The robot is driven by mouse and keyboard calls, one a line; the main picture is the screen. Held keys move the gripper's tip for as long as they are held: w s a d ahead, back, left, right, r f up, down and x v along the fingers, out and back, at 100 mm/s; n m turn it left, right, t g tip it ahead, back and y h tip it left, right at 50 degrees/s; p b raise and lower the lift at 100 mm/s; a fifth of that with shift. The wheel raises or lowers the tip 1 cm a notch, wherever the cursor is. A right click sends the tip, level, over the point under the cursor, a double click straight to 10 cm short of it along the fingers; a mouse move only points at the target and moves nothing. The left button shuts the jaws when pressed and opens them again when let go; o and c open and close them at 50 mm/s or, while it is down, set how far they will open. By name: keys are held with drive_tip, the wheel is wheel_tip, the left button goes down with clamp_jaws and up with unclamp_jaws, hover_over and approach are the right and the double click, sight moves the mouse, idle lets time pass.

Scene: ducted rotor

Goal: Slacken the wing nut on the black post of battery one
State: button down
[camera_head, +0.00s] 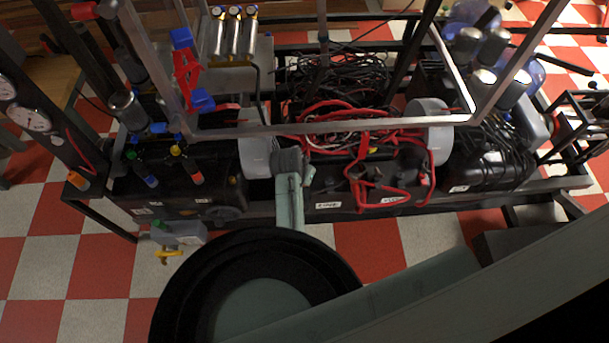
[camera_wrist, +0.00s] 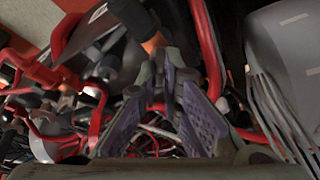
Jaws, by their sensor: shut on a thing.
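Black battery boxes with white labels sit in the frame in the head view; one (camera_head: 345,206) is just right of my gripper (camera_head: 288,160). I cannot read which is battery one. My gripper points down among the red cables at the boxes' top. In the wrist view my gripper (camera_wrist: 172,62) has its two ridged, purple-grey finger pads converging at the tips. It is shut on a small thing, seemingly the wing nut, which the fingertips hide. A black part with an orange band (camera_wrist: 152,42) lies just beyond the tips. The black post cannot be made out clearly.
Red cables (camera_head: 385,190) loop over the boxes close to my gripper. A grey round part (camera_head: 256,157) stands just left of it; another (camera_head: 428,125) is further right. Checkered floor (camera_head: 350,250) is clear in front.

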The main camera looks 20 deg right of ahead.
drive_tip(key=shift+s, duration=0.1)
drive_tip(key=n, duration=0.1)
drive_tip(key=n+y, duration=0.1)
drive_tip(key=n, duration=0.1)
drive_tip(key=n+t, duration=0.1)
drive_tip(key=shift+d+n+y, duration=0.25)
drive_tip(key=shift+n+y, duration=0.05)
drive_tip(key=shift+n, duration=0.1)
drive_tip(key=shift+s+d+n+y, duration=0.1)
drive_tip(key=shift+n+y, duration=0.7)
drive_tip(key=shift+n, duration=1.1)
drive_tip(key=c, duration=1.8)
unclamp_jaws()
drive_tip(key=shift+o, duration=0.2)
drive_tip(key=v, duration=1.2)
drive_tip(key=shift+s, duration=0.1)
